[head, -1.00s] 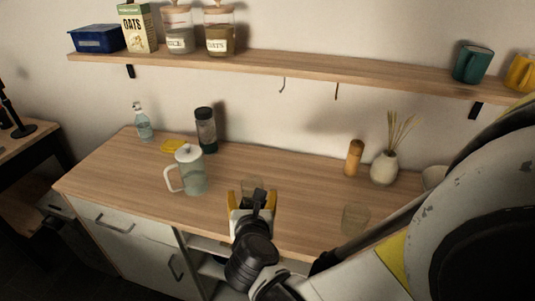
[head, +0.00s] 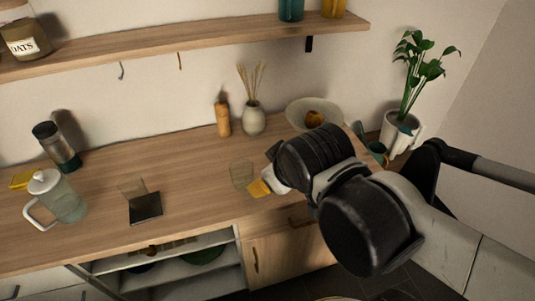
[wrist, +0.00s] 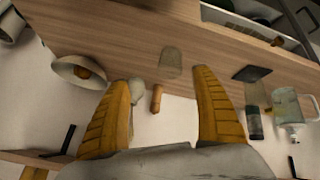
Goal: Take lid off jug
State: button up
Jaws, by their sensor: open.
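A clear glass jug (head: 68,206) with a white lid (head: 43,181) and a white handle stands upright on the wooden counter (head: 185,190), at the far left of the head view. The lid sits on the jug. In the wrist view the jug (wrist: 286,104) appears upside down at the right edge. My gripper (head: 258,188) is at the counter's front, well to the right of the jug. In the wrist view my gripper (wrist: 162,82) has its yellow fingers wide apart, with nothing held between them.
A clear glass (head: 241,175) stands close to my gripper. Another glass (head: 132,187) and a dark square (head: 145,208) are between it and the jug. A dark tumbler (head: 57,148), wooden bottle (head: 222,118), vase (head: 253,119) and bowl (head: 301,109) stand behind. A shelf (head: 180,38) hangs above.

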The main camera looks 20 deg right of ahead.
aim_at(41, 182)
jog(key=u, duration=1.4)
